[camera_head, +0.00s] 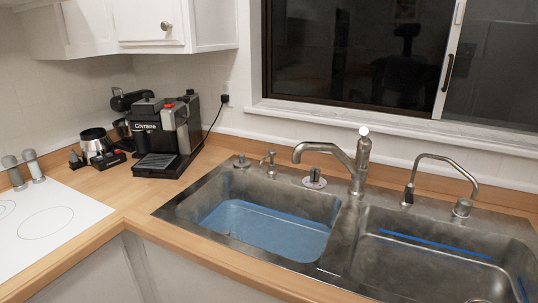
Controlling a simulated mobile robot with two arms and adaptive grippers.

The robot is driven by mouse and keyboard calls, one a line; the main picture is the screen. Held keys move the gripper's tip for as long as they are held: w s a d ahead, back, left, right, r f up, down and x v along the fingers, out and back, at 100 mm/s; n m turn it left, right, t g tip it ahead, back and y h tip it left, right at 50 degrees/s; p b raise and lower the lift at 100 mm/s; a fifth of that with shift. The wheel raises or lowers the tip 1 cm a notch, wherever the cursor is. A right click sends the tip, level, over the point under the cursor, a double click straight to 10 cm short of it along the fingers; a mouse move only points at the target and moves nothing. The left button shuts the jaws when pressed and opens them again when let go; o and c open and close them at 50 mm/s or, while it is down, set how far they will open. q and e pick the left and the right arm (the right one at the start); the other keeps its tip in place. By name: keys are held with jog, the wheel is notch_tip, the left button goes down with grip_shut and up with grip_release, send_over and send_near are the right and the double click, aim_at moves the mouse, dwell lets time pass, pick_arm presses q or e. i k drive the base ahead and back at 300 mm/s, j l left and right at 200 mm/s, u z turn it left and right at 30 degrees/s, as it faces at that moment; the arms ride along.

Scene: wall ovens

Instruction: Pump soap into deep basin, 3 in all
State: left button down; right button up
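A steel double sink is set into the wooden counter. The left basin (265,228) has a blue-toned floor. The right basin (420,262) is cut off by the picture edge and has blue streaks along its walls. I cannot tell for sure which one is deeper. A small metal pump with a short spout (269,163), which looks like the soap dispenser, stands on the sink's back rim behind the left basin. No soap is visible coming from it. Neither of my grippers is in view.
A tall faucet (358,163) stands between the basins, and a thinner curved tap (443,160) stands behind the right basin. A coffee machine (167,135) and a white cooktop (45,222) are at left. The counter's front strip is clear.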

aim_at(271, 152)
jog(key=i+j+u, duration=0.75)
jog(key=i, duration=0.15)
